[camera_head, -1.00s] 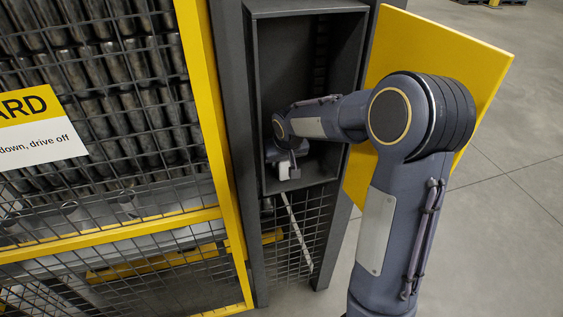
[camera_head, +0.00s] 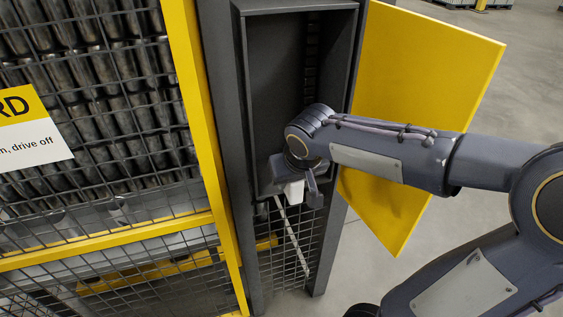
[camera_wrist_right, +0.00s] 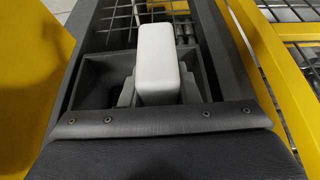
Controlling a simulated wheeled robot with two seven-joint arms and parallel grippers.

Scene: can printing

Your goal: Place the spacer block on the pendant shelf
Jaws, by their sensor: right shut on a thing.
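The spacer block looks like a white rounded block (camera_head: 293,191) in the head view. It also shows large in the right wrist view (camera_wrist_right: 157,62), upright between the two grey fingers. My right gripper (camera_head: 295,188) is shut on it, at the lower front of an open dark grey cabinet (camera_head: 275,60), which I take to be the pendant shelf. The block overlaps the cabinet's lower edge in the head view. I cannot tell whether it touches the cabinet. The cabinet floor is largely hidden by my wrist. My left gripper is not in view.
A yellow door (camera_head: 420,85) stands open to the right of the cabinet, behind my right arm. A yellow-framed mesh fence (camera_head: 185,90) with a sign (camera_head: 28,130) stands to the left. Open floor (camera_head: 500,110) lies to the right.

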